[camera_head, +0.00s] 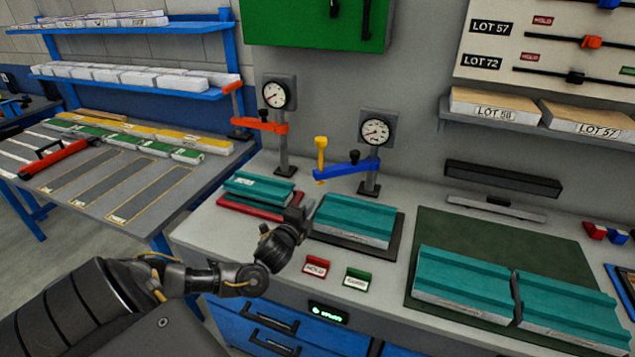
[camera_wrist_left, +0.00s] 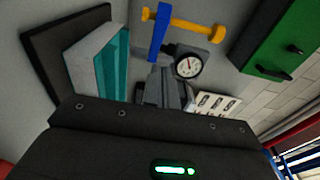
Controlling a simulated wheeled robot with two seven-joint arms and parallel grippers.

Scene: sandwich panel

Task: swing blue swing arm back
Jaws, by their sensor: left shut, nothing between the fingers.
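The blue swing arm (camera_head: 345,170) reaches left from the right gauge post (camera_head: 370,180) with a yellow upright handle (camera_head: 321,155) at its free end. It hangs over the back edge of a teal-topped panel (camera_head: 355,218) on a dark plate. In the left wrist view the blue arm (camera_wrist_left: 159,32) and yellow handle (camera_wrist_left: 190,24) show beyond my fingers, beside the dial gauge (camera_wrist_left: 188,66). My left gripper (camera_head: 300,207) is shut and empty, in front of the blue arm and near the panel's left end. It appears apart from the arm and handle. My right gripper is not in view.
A red swing arm (camera_head: 262,125) on the left gauge post stands above another teal panel (camera_head: 258,188). Red (camera_head: 316,266) and green (camera_head: 357,278) labelled blocks stand at the bench front. Two teal panels (camera_head: 465,280) lie on a green mat at right.

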